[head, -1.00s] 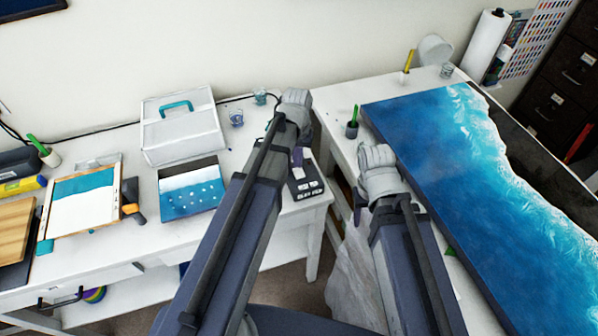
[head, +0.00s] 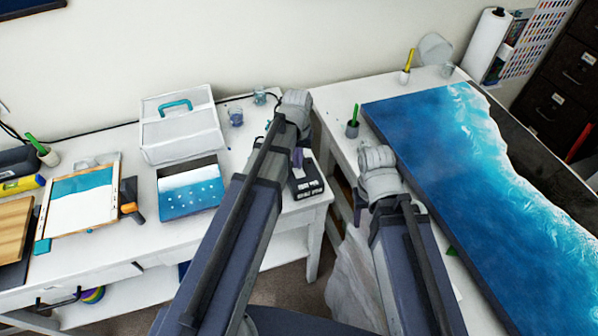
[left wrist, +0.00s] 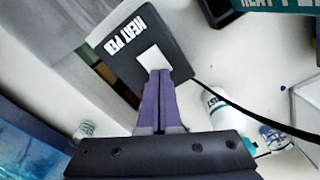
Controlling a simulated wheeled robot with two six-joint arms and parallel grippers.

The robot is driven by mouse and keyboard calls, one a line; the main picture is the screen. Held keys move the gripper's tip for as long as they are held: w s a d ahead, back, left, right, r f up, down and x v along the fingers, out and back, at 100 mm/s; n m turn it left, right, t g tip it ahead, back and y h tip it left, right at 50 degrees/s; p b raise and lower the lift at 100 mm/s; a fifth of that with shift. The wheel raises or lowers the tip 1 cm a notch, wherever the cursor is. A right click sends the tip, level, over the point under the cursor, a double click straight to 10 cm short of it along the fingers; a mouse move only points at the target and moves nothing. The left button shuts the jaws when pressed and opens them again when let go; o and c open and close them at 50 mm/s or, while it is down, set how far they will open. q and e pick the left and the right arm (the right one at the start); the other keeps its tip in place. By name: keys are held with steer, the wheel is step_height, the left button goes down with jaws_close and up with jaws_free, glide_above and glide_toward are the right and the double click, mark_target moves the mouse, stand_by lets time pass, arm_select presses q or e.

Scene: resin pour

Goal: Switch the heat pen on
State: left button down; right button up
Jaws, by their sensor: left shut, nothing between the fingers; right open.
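The heat pen's dark box (head: 308,185) stands at the right end of the back table, partly behind my left arm. In the left wrist view, the box (left wrist: 128,62) shows its white "HEAT PEN" lettering and a pale square switch (left wrist: 154,59). My left gripper (left wrist: 156,72) is shut and empty, its purple fingertips at the near edge of the switch. Whether they touch it, I cannot tell. In the head view, a bit of the left gripper (head: 297,158) shows above the box. My right arm reaches toward the right table; its gripper fingers are hidden.
A white case (head: 180,140) and a blue panel (head: 190,203) lie left of the box. Small cups (head: 236,117) stand behind it. A black cable (left wrist: 230,105) runs from the box. A large blue resin slab (head: 440,150) covers much of the right table.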

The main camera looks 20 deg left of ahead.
arm_select(q)
steer(key=shift+f+b, duration=0.4)
steer(key=shift+f, duration=0.05)
steer(key=shift+r, duration=0.15)
step_height(320, 180, up, 7)
steer(key=p, duration=0.7)
stand_by(0.4)
steer(key=s+d+f+m+b, duration=0.2)
steer(key=s+d+f+b, duration=0.1)
steer(key=s+d, duration=0.2)
steer(key=s+d+f+m+y+b, duration=0.1)
steer(key=s+d+f+m+b, duration=0.1)
steer(key=s+d, duration=0.3)
steer(key=s+f, duration=0.1)
steer(key=s, duration=0.3)
steer(key=shift+s+d+m+b, duration=0.2)
steer(key=shift+d+m+b, duration=0.1)
steer(key=shift+b, duration=0.1)
steer(key=shift+a, duration=0.2)
